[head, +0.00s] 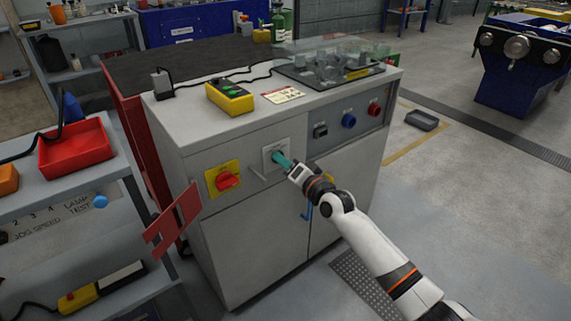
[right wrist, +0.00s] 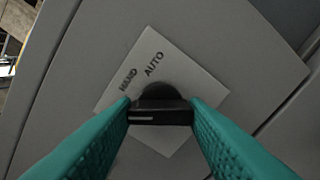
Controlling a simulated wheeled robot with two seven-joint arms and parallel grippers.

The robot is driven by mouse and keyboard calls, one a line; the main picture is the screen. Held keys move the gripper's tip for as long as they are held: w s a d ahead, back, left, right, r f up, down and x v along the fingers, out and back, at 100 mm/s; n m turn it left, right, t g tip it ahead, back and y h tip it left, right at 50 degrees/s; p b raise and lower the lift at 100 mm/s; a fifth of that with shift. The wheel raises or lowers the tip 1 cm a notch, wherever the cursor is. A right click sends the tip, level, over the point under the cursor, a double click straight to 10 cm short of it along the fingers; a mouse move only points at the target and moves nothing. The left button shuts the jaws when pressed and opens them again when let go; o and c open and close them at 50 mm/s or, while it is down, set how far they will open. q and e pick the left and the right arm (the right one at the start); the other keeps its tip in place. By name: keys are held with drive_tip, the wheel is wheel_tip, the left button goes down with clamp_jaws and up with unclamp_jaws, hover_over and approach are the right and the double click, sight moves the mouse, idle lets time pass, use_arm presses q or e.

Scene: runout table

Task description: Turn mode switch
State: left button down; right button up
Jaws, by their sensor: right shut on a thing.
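The mode switch is a black knob (right wrist: 160,104) on a pale plate (right wrist: 192,75) marked HAND and AUTO, seen in the right wrist view. The plate (head: 268,150) also shows on the grey cabinet's front in the head view, where the knob is hidden by the gripper. My right gripper (head: 280,158) reaches the plate from the right. Its two green fingers (right wrist: 160,112) are shut on the knob, one on each side. A pale line shows on the knob's face. I cannot tell which mark the knob points to. My left gripper is not in view.
Blue (head: 349,120) and red (head: 374,109) buttons are to the right. A red panel (head: 173,222) juts out at the cabinet's left. A shelf with a red tray (head: 76,155) stands left.

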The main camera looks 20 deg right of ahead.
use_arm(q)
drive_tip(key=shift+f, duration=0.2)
use_arm(e)
drive_tip(key=shift+f+n, duration=0.1)
drive_tip(key=shift+n, duration=0.5)
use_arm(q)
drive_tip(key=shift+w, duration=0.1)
use_arm(e)
drive_tip(key=o, duration=1)
use_arm(q)
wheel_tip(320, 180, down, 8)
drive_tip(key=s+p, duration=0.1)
drive_tip(key=p, duration=0.1)
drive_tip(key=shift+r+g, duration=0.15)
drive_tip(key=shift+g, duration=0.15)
use_arm(e)
drive_tip(key=v, duration=1.2)
